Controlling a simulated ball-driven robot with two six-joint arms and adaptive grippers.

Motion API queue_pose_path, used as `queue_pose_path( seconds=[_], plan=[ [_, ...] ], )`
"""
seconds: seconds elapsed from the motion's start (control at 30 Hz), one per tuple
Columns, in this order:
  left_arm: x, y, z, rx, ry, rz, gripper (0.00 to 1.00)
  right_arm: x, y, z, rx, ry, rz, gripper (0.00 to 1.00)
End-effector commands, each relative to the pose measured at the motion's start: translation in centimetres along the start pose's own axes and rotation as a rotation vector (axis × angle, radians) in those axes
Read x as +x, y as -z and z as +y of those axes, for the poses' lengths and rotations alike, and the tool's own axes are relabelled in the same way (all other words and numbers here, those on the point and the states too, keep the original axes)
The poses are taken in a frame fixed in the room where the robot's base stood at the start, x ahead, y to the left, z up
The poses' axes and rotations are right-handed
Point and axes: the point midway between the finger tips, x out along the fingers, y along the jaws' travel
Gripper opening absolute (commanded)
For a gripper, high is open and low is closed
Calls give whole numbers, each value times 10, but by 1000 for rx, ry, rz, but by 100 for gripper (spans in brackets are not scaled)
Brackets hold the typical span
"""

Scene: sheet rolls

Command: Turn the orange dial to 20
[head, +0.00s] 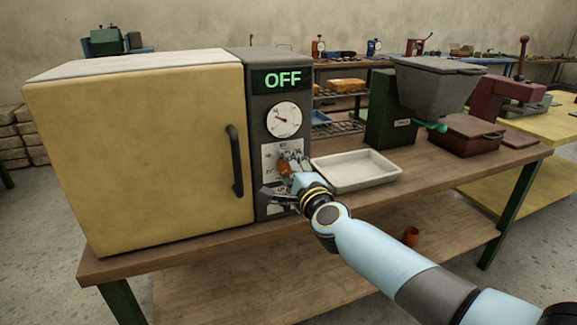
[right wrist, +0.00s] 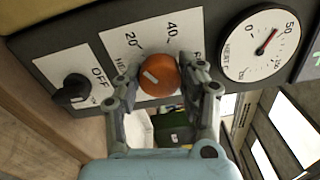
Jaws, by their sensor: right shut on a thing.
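The orange dial (right wrist: 158,76) sits on a white scale plate on the dark control panel. A white mark on its face lies left of centre, slanting toward the upper left. The printed 20 (right wrist: 132,40) is above and left of the dial, and the 40 (right wrist: 171,29) is above it. My right gripper (right wrist: 160,82) is shut on the dial, one finger on each side. In the head view, the dial (head: 284,168) is partly hidden by my right gripper (head: 291,165). My left gripper is not in view.
A round gauge (head: 283,119) is above the dial. A black knob (right wrist: 72,92) beside an OFF label is near. A white tray (head: 357,184) lies close on the right.

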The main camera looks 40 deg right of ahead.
Motion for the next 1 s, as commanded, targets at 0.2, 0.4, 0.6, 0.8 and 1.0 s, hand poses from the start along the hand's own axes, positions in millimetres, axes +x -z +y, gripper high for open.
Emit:
queue_pose_path(
  seconds=[0.2, 0.4, 0.6, 0.8, 1.0],
  plan=[
    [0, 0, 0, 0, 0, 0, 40, -1, 0, 2, -16, -4, 0, 7],
    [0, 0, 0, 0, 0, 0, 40, -1, 0, 2, -16, -4, 0, 7],
    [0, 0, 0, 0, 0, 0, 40, -1, 0, 2, -15, -4, 0, 56],
    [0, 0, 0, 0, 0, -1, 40, 0, 0, 1, -14, -2, 0, 63],
    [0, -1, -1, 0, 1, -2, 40, -6, 0, 2, -14, -2, 0, 63]
  ],
)
